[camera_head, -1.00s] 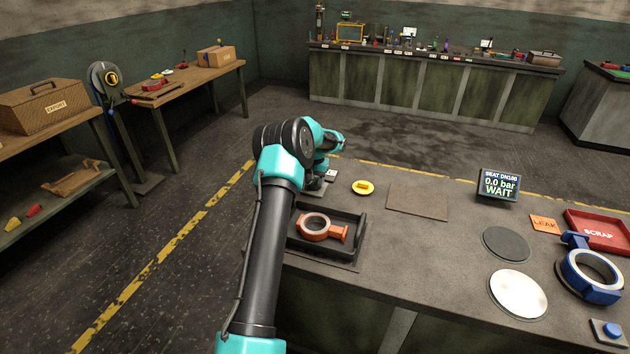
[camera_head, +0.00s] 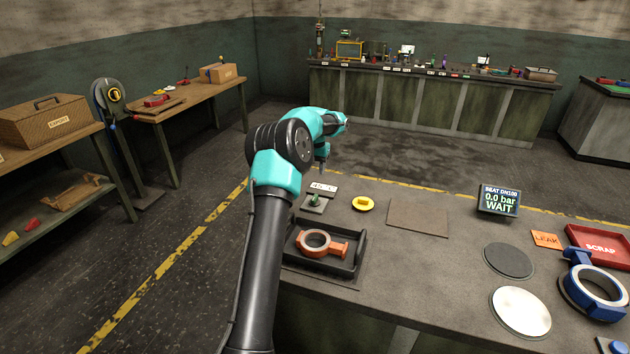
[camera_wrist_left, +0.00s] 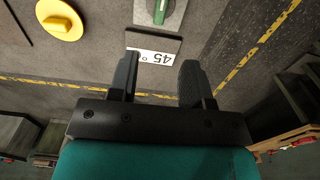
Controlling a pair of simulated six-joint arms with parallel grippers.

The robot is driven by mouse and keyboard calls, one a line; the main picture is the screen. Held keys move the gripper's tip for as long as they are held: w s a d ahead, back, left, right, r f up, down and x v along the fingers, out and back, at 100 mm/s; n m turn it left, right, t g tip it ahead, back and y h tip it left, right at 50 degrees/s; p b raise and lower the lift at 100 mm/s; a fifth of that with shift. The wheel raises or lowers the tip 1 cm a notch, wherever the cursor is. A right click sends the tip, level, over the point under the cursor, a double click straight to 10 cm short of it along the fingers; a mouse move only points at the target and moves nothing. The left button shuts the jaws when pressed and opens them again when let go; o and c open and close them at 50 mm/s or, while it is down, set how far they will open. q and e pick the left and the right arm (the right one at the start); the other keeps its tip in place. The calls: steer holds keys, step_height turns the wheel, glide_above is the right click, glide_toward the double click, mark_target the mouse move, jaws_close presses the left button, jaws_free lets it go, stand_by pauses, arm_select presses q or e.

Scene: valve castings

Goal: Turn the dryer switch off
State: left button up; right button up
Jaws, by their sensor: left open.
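A small switch with a green lever on a grey square base (camera_head: 314,203) stands on the bench behind the black tray. It also shows at the top edge of the left wrist view (camera_wrist_left: 160,12), where its lever lies roughly up and down the picture and its far end is cut off. A white label (camera_head: 323,188) marked with numbers lies beside it; in the left wrist view (camera_wrist_left: 154,45) it reads upside down. My left gripper (camera_head: 322,166) hangs above and beyond the switch, apart from it. Its two fingers (camera_wrist_left: 157,75) are open with nothing between them. My right gripper is not in view.
A yellow knob (camera_head: 363,203) sits right of the switch. A black tray (camera_head: 355,262) holds an orange casting (camera_head: 318,243) in front. A flat brown mat (camera_head: 418,216), a display reading WAIT (camera_head: 499,200) and a red SCRAP tray (camera_head: 600,235) lie further right.

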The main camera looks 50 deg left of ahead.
arm_select(q)
steer(key=shift+r, duration=2.2)
